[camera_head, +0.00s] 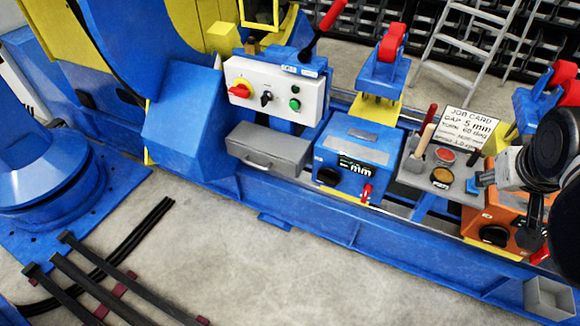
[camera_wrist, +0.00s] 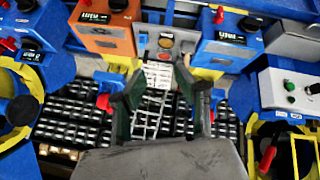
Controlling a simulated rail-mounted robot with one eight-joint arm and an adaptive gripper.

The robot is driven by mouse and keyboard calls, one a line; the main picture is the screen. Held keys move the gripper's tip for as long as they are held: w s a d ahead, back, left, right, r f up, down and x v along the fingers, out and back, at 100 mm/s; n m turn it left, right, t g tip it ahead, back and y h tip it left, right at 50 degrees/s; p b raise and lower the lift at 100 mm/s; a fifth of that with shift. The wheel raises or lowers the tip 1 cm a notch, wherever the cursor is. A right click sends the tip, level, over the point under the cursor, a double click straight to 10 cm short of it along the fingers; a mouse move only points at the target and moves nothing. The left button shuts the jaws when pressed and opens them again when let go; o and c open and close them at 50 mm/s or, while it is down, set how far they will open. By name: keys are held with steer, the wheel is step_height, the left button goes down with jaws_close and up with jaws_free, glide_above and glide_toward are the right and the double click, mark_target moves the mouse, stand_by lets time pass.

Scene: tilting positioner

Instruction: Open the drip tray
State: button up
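The drip tray (camera_head: 268,148) is a grey box-like drawer with a bar handle on its front, set low on the blue frame below the white control box. It looks shut. In the wrist view a grey block (camera_wrist: 288,48) beside the white control box appears to be the same tray; its handle is not clear there. My gripper (camera_wrist: 163,108) has its two dark fingers well apart, with nothing held between them. In the head view my gripper (camera_head: 482,180) is at the right, by the orange box, far from the tray; its fingertips are hard to make out.
A white control box (camera_head: 275,90) with knobs sits above the tray. A blue display box (camera_head: 355,155) stands right of it, then a grey tool shelf (camera_head: 425,170) with a job card (camera_head: 463,128). The floor (camera_head: 230,240) in front of the tray is clear.

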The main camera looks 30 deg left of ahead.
steer(key=w+a+f+n+t+h+b, duration=0.1)
steer(key=w+a+f+n+b, duration=0.15)
steer(key=w+a+f, duration=0.5)
steer(key=w+a+f+n+t+b, duration=0.15)
steer(key=w+a+n, duration=0.25)
steer(key=w+a, duration=0.75)
steer(key=a+f+n+t+b, duration=0.1)
steer(key=a+f, duration=0.3)
steer(key=a, duration=0.3)
steer(key=s+a+f+n+b, duration=0.1)
steer(key=a+f, duration=0.3)
steer(key=a, duration=0.4)
steer(key=a+f+n+t+b, duration=0.1)
steer(key=a+f+b, duration=0.15)
steer(key=a, duration=0.45)
steer(key=n+t+y+b, duration=0.2)
steer(key=n+t+b, duration=0.2)
steer(key=n+b, duration=0.25)
glide_toward(257, 166)
steer(key=shift+m, duration=0.5)
steer(key=x, duration=1)
steer(key=shift+w+f, duration=0.2)
steer(key=shift+f, duration=0.1)
jaws_close()
